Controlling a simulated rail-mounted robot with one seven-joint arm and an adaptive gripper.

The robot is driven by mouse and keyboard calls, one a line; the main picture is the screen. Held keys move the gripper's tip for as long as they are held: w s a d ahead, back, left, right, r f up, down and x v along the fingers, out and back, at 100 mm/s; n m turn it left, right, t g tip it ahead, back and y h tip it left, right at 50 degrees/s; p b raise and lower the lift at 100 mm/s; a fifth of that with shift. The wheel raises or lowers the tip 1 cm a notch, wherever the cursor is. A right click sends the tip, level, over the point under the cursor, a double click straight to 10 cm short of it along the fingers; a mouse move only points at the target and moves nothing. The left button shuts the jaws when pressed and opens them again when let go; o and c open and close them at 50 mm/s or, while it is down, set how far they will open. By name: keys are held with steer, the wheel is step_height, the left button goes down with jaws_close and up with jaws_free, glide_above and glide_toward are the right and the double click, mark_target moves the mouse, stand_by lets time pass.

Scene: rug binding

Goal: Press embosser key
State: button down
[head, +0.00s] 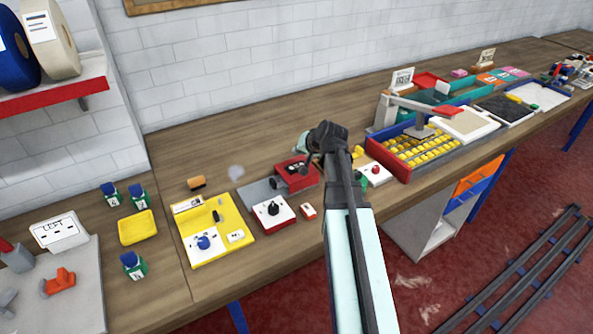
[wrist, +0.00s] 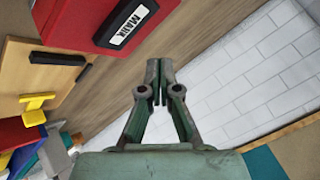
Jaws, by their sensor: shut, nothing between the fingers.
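A red box-shaped device (head: 293,168) with a dark top panel stands mid-bench, left of my forearm in the head view. A red device labelled MARK (wrist: 110,18) fills the upper left of the wrist view. No part is labelled as the embosser key, so I cannot tell which part it is. My gripper (wrist: 158,70) is shut and empty, its fingertips together just below the MARK device in the wrist picture. In the head view my gripper (head: 302,143) is partly hidden by my wrist, above the bench behind the red device. I cannot see contact.
A white-topped unit with a black knob (head: 272,211) and a yellow panel (head: 212,232) lie to the left. A white panel with a red button (head: 376,170) and a blue-edged tray of yellow pieces (head: 405,165) lie to the right. The white brick wall (wrist: 235,85) stands behind.

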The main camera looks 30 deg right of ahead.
mark_target(298, 167)
steer(key=shift+f+b, duration=0.85)
steer(key=shift+f, duration=0.85)
steer(key=shift+f, duration=0.1)
steer(key=shift+f+b, duration=0.3)
steer(key=shift+f, duration=0.05)
steer(key=shift+f+b, duration=0.35)
steer(key=shift+f, duration=0.05)
stand_by(0.7)
steer(key=shift+r, duration=0.1)
stand_by(0.3)
steer(key=shift+r+p, duration=0.5)
steer(key=shift+r, duration=0.25)
steer(key=shift+r+p, duration=1.4)
steer(key=shift+r, duration=1.1)
